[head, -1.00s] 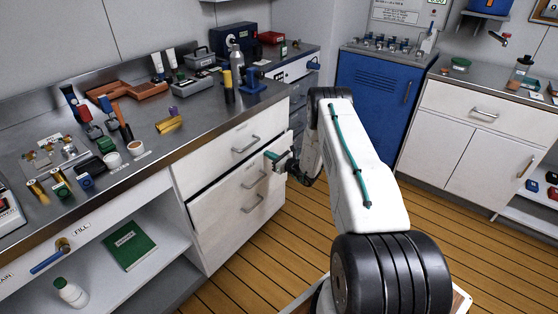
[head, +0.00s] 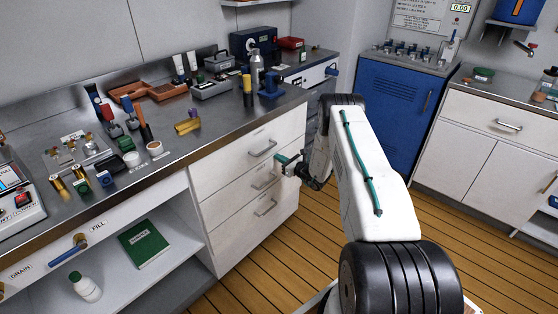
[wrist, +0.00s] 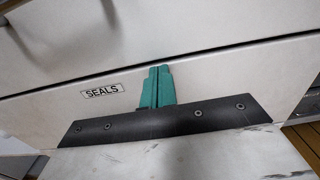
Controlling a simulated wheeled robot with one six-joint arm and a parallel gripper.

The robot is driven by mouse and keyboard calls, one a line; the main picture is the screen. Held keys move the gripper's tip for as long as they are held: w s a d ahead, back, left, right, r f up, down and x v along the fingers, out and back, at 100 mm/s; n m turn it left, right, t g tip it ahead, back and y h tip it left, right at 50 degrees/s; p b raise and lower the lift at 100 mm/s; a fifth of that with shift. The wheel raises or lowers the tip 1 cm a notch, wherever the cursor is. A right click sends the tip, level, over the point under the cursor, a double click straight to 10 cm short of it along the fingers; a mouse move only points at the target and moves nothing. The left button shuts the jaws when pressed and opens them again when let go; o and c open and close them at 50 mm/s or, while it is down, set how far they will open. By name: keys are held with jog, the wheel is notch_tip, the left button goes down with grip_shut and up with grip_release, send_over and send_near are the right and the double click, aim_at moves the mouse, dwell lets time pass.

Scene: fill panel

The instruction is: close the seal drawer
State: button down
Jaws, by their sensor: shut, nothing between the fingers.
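The seal drawer (head: 232,202) is the middle of three white drawers under the bench. Its front looks flush with the drawers above and below. In the wrist view, its front (wrist: 45,112) carries a "SEALS" label (wrist: 102,91), with a thin dark seam along its top edge. My gripper (head: 282,159) is at the right part of this drawer front, near its handle (head: 265,182). Its green fingers (wrist: 157,84) are shut with nothing between them and lie against or very close to the front; contact cannot be told.
The top drawer (head: 225,165) looks closed. The bench top (head: 205,148) holds tools, small bottles and fittings. An open shelf with a green book (head: 145,243) lies to the left. A blue cabinet (head: 395,110) stands at the back. Wooden floor is clear between the units.

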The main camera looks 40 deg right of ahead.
jog(key=v, duration=1.4)
